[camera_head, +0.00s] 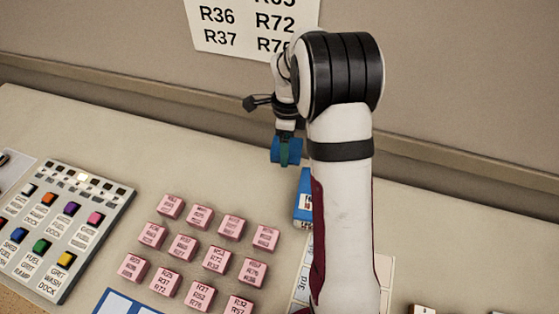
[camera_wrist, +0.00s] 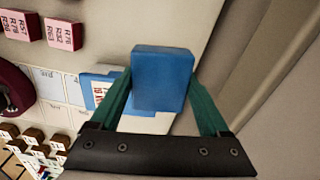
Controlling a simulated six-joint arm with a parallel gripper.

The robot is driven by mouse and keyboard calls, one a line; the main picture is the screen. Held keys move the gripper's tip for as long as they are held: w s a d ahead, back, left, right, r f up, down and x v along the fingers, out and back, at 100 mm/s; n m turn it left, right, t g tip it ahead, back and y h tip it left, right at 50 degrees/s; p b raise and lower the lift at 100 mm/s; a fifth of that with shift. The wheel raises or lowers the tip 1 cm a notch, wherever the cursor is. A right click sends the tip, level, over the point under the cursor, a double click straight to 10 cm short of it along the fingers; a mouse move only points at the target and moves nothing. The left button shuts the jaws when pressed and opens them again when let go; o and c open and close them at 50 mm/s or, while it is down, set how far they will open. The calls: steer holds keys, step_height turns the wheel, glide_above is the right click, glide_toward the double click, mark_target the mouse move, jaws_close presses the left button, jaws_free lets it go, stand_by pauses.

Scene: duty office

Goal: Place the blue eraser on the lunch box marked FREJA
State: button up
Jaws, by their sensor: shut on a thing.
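The blue eraser (camera_wrist: 162,76) is held between the green fingers of my gripper (camera_wrist: 158,92) in the wrist view. In the head view my gripper (camera_head: 285,150) holds the eraser (camera_head: 295,148) in the air above the back of the desk, left of my arm. A blue and white item with red lettering (camera_wrist: 97,90) lies below and partly behind the eraser in the wrist view. What seems to be the same item (camera_head: 303,207) shows in the head view, half hidden by my arm. I cannot read FREJA anywhere, so I cannot tell which thing is the lunch box.
Several pink labelled blocks (camera_head: 212,259) stand in rows on the desk. A grey panel with coloured buttons (camera_head: 108,222) is at the left. A pale chart (camera_head: 300,268) lies partly under my arm. Small brown blocks (camera_wrist: 38,152) show lower left in the wrist view. The wall stands behind.

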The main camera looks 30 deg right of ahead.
steer(key=s+d+r+m, duration=0.1)
steer(key=s+d+r, duration=0.25)
steer(key=s, duration=0.65)
steer(key=s+d+r+m, duration=0.1)
steer(key=s+d+r, duration=0.3)
steer(key=s, duration=0.6)
steer(key=w+a+f, duration=0.1)
steer(key=w+f, duration=0.1)
steer(key=w, duration=0.1)
steer(key=w+a+f, duration=0.2)
steer(key=w+f, duration=0.1)
steer(key=w+a+f, duration=0.1)
steer(key=w+f, duration=0.1)
steer(key=w, duration=0.1)
steer(key=shift+a+f, duration=0.25)
steer(key=shift+a, duration=0.15)
step_height(320, 180, down, 4)
steer(key=shift+w+f, duration=0.1)
steer(key=shift+w, duration=0.05)
steer(key=shift+f, duration=0.1)
